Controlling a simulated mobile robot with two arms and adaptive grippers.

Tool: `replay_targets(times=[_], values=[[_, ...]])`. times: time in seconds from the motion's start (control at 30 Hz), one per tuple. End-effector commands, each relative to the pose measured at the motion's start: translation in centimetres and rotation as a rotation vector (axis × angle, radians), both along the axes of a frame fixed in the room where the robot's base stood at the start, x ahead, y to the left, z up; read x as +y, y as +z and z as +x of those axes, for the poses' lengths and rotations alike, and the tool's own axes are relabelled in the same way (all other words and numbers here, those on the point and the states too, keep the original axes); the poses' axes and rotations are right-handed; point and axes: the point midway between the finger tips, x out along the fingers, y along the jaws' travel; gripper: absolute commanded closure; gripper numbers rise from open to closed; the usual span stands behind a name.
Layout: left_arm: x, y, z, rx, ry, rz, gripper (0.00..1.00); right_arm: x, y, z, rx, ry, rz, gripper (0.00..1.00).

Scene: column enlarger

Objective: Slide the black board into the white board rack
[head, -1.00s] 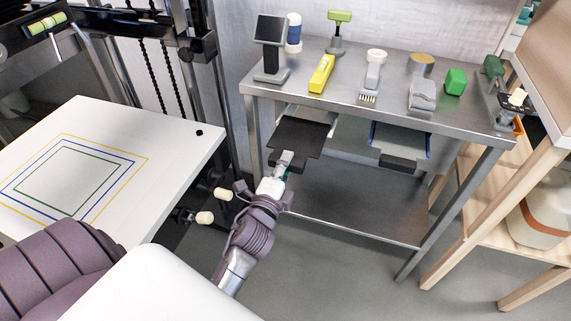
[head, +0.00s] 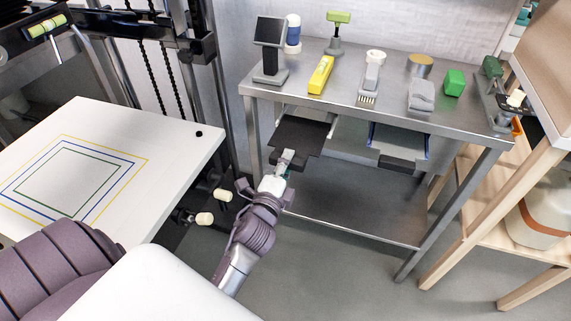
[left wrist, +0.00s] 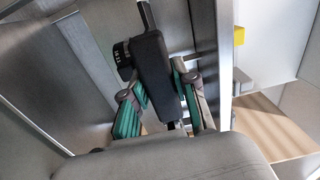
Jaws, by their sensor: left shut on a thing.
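The black board (head: 301,133) is flat and level under the left part of the steel table top. Its near part sticks out toward me. The white board rack (head: 305,113) shows as a pale strip behind the board's far side; the rest is hidden by board and table, so I cannot tell how deep the board sits. My left gripper (head: 284,160) is shut on the board's near edge. In the left wrist view, the green-padded fingers (left wrist: 160,108) stand either side of a dark, rounded piece (left wrist: 152,68) of what seems to be the board. My right gripper is not in view.
A second rack with blue edges (head: 400,141) hangs under the table to the right. The steel table top (head: 390,95) carries a yellow level (head: 321,74), a green block (head: 455,81) and other tools. A lower shelf (head: 355,195) is bare. A white baseboard (head: 170,160) stands left.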

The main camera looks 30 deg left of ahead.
Motion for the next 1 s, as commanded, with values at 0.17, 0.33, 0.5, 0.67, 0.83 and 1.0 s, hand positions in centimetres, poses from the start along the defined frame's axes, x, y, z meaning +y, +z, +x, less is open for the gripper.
replay_targets(times=[0.17, 0.33, 0.5, 0.67, 0.83, 1.0], values=[[0.2, 0.3, 0.7, -0.005, -0.001, 0.001, 1.00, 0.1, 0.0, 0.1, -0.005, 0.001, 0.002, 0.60], [0.3, 0.3, 1.4, -0.005, -0.001, 0.000, 1.00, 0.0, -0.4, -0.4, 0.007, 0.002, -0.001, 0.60], [0.5, 0.3, 2.0, -0.005, -0.001, 0.000, 1.00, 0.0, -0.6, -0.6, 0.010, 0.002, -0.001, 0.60], [0.6, 0.3, 2.6, -0.005, -0.001, 0.001, 1.00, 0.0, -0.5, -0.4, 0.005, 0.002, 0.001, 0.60], [0.8, 0.3, 3.3, -0.005, -0.001, 0.001, 1.00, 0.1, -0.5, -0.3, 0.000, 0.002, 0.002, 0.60], [0.9, 0.3, 3.8, -0.005, -0.001, 0.001, 1.00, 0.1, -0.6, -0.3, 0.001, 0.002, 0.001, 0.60]])
